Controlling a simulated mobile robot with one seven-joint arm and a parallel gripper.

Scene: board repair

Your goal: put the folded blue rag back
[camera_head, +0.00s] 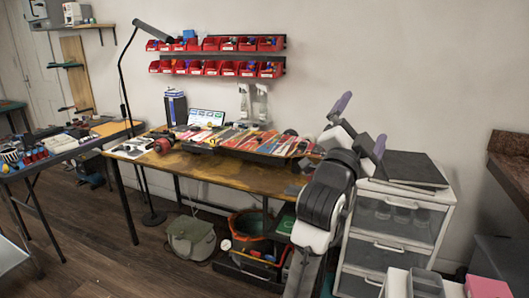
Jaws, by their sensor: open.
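My gripper (362,122) is raised above the right end of the wooden workbench (185,164), beside the drawer cart. Its two purple-tipped fingers are spread apart, with nothing seen between them. I cannot make out a folded blue rag for certain in this view. My arm hides part of the bench's right end and the left side of the cart.
A white drawer cart (399,198) with a dark top stands at the right. Tools crowd the bench's back; its front strip is clear. Red bins (215,69) hang on the wall. A bag (192,238) and an orange bucket (250,226) are below.

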